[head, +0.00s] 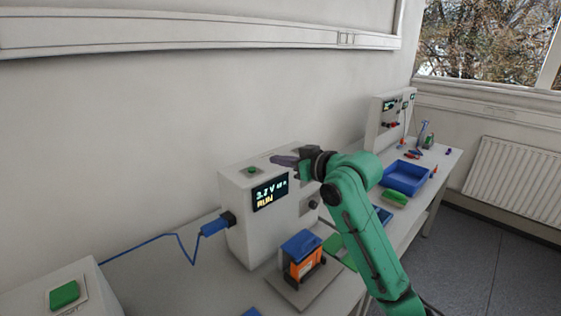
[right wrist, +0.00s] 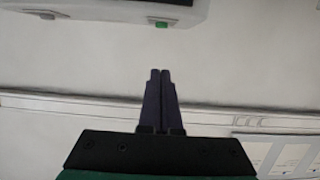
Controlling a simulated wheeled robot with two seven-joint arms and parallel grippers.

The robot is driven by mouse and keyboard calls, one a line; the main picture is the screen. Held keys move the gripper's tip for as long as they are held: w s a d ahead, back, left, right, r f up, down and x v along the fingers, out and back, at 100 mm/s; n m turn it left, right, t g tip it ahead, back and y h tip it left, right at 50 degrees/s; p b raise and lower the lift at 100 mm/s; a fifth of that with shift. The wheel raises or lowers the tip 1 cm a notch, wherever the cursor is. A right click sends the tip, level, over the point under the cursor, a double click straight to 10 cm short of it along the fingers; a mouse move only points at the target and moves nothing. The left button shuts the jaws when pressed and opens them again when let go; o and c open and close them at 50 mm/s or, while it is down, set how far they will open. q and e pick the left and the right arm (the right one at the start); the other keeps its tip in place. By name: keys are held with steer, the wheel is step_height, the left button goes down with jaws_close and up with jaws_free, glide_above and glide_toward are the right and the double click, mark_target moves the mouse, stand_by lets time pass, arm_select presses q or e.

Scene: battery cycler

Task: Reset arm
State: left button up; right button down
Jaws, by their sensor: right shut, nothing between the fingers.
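My right gripper (head: 278,160) is in front of the wall at the top of the white cycler box (head: 247,225), its dark fingers pointing left. In the right wrist view its two fingers (right wrist: 160,75) are pressed together with nothing between them. The cycler's lit display (head: 270,193) reads about 3.7 V and RUN. A green button (head: 251,170) is on the box's top, left of the fingertips. An orange battery (head: 306,266) stands under a blue cover (head: 301,244) in front of the box. My left gripper is not in view.
A blue plug (head: 215,227) with a blue cable is in the box's left side. A big green button (head: 64,294) sits on a white unit at lower left. A blue tray (head: 406,176) and a second white instrument (head: 386,120) stand farther right. The wall is behind.

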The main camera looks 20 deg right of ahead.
steer(key=s+a+f+g+h, duration=0.15)
steer(key=s+f, duration=0.25)
steer(key=f, duration=0.6)
steer(key=s+f+g+h, duration=0.1)
steer(key=s+f+g, duration=0.25)
steer(key=f, duration=0.75)
steer(key=s+d+f+m+g+h, duration=0.1)
steer(key=s+f+g, duration=0.2)
steer(key=s+f, duration=0.6)
steer(key=s+d+f+m+g+h, duration=0.1)
steer(key=s+f+g+h, duration=0.3)
steer(key=s, duration=0.9)
steer(key=s+f+y+b, duration=0.1)
steer(key=s+f+b, duration=0.1)
steer(key=f, duration=1.3)
steer(key=s+f+y+b, duration=0.1)
steer(key=s+f+b, duration=0.1)
steer(key=f, duration=1.4)
steer(key=s+d+f+g+b, duration=0.1)
steer(key=s+d+f+b, duration=0.1)
steer(key=s+f, duration=1.2)
steer(key=shift+s+d, duration=0.5)
steer(key=shift+s, duration=0.2)
